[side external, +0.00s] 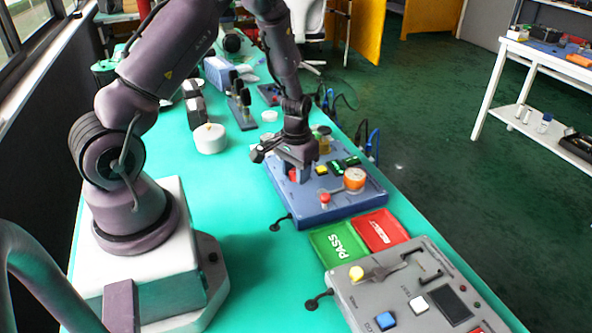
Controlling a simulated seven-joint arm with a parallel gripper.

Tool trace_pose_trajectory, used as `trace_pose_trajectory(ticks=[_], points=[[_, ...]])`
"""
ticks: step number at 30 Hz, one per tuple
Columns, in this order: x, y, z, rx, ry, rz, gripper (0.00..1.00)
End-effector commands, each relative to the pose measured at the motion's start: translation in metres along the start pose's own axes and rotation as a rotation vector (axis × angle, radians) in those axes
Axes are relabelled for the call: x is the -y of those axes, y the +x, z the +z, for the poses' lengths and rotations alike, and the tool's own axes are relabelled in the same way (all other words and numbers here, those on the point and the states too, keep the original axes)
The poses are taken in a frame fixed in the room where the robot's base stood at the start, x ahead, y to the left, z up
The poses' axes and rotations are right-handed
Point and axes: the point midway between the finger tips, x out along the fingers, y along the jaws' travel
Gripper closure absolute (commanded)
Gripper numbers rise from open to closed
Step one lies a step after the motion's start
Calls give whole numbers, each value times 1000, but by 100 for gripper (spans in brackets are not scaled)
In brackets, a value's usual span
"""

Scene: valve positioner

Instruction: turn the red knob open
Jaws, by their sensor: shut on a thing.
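The blue valve positioner box (335,208) lies on the green bench top. My gripper (299,174) points down over its left part, with the fingertips close to its top face. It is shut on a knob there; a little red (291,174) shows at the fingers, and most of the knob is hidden. How far the knob is turned cannot be seen. A small red cap (324,199) stands near the front edge of the box, apart from my gripper. An orange round dial (355,178) sits at the right of the box.
A yellow button (321,169) and green display parts (345,163) are close by on the box. A green PASS tray (338,246) and a red tray (381,230) lie in front. A grey control panel (415,290) is nearer. A white round container (208,138) stands left.

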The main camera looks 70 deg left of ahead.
Motion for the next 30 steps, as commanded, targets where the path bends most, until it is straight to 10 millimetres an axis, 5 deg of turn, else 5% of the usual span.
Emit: trace_pose_trajectory(ticks=[15, 30], points=[[-1, -1, 0, 2, -424, 1, 86], [0, -1, 0, 1, -570, 1, 86]])
